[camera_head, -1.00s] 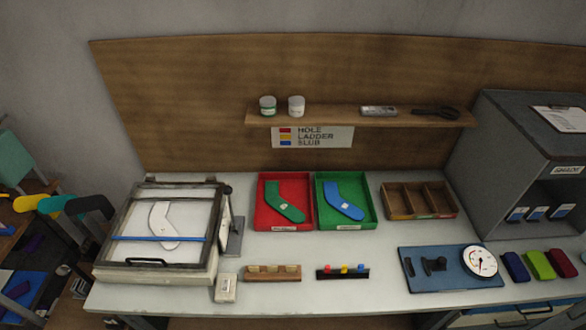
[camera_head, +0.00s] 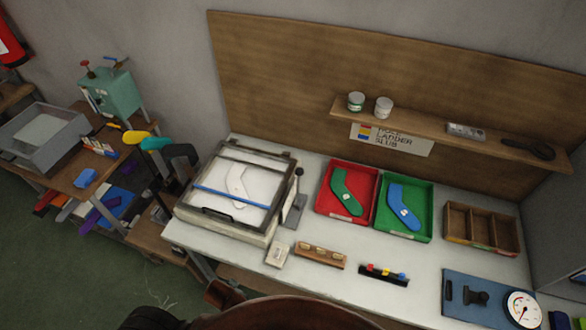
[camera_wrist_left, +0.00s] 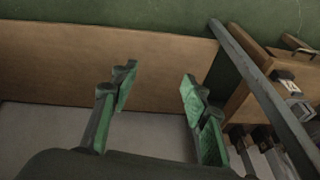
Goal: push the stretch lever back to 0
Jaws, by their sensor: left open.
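A lever with a black knob (camera_head: 299,172) rises beside the right side of the framed light box (camera_head: 224,222). Its lower part is by a grey plate, and I cannot read any scale marks on it. The light box holds a white sock shape under a blue bar (camera_head: 238,196). My left gripper (camera_wrist_left: 157,80) is open and empty in the left wrist view, with its green pads apart in front of a brown panel. The lever does not show in that view, and my right gripper shows in neither view.
Red tray (camera_head: 325,205) and green tray (camera_head: 400,232) with socks stand right of the lever. A small white block (camera_head: 277,254) and a wooden holder (camera_head: 320,256) lie in front. A blue board with a dial gauge (camera_head: 522,309) is at far right.

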